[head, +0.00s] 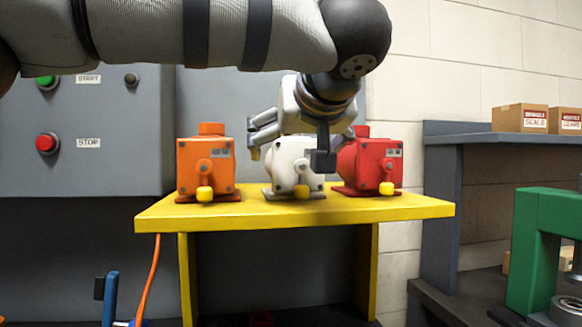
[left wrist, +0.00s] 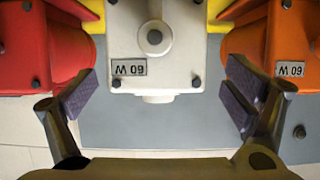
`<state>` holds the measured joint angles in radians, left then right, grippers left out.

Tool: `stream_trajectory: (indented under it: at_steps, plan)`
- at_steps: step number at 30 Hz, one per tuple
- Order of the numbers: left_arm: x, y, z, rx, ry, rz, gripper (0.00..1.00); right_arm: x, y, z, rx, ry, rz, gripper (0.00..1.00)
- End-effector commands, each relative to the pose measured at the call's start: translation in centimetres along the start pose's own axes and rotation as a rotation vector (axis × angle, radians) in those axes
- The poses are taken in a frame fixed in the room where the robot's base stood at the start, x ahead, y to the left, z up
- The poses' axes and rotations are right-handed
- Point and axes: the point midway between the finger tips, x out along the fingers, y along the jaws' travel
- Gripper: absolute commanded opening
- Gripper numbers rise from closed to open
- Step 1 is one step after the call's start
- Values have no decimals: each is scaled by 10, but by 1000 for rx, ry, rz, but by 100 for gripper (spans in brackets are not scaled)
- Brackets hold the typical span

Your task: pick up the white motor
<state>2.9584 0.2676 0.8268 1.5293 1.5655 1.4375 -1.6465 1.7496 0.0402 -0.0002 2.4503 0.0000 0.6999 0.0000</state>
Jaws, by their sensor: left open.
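The white motor (head: 287,172) stands upright in the middle of a yellow table (head: 300,212), between an orange motor (head: 206,165) on the left and a red motor (head: 372,162) on the right. My left gripper (head: 290,157) reaches down over the white motor, open, and hides its top. In the left wrist view, the white motor (left wrist: 160,55) with a "M 09" tag lies between the spread finger pads, with a gap on each side. The left pad is close to the red motor (left wrist: 58,50), the other to the orange motor (left wrist: 292,45). My right gripper is out of view.
The three motors stand close together, with narrow gaps. A grey control cabinet (head: 85,150) with start and stop buttons is behind left. A grey shelf (head: 510,138) with cardboard boxes and a green machine (head: 530,245) are at right.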

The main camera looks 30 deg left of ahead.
Motion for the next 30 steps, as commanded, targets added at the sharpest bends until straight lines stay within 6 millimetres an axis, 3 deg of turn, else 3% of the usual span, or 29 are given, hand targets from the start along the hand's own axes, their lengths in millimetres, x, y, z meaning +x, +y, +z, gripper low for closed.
stream_trajectory:
  at_steps: [7,15,25,26,30]
  plan:
    - [44,3,5,0,-2,-1,95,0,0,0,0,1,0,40]
    - [50,3,4,0,0,-1,95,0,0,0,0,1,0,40]
    - [49,3,5,0,0,-1,20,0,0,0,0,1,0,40]
    - [50,3,5,0,0,-1,16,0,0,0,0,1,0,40]
    - [48,3,1,-4,9,1,14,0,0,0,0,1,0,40]
